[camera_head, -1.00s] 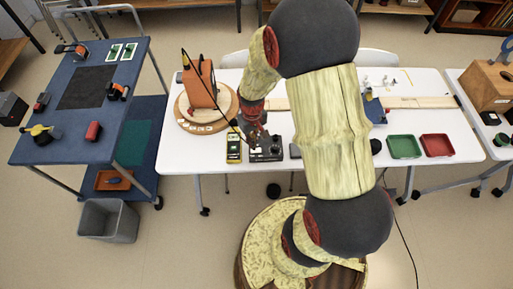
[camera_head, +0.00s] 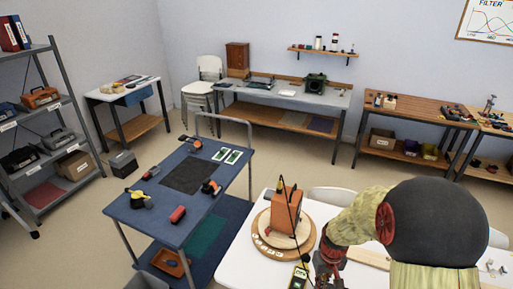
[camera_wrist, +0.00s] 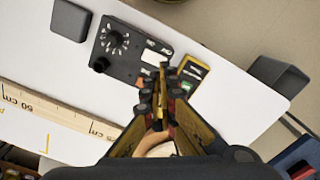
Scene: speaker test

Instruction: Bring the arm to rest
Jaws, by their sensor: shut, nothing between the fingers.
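My gripper (camera_wrist: 162,88) is shut and empty in the wrist view, its fingertips together over the white table (camera_wrist: 225,105). A black box with a dial (camera_wrist: 122,48) lies just beyond and left of the fingertips. A yellow meter (camera_wrist: 192,74) lies to their right, partly hidden by the fingers. In the head view my arm reaches in from the lower right, and my gripper (camera_head: 328,262) is low over the white table (camera_head: 240,262), beside the yellow meter (camera_head: 299,277). The fingertips are too small there to make out.
An orange speaker-like box (camera_head: 287,212) stands on a round wooden turntable (camera_head: 262,241) close to my arm. A blue cart (camera_head: 150,206) with tools stands to the left. In the wrist view a wooden ruler (camera_wrist: 60,113) lies at left and a grey bin (camera_wrist: 277,78) stands off the table edge.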

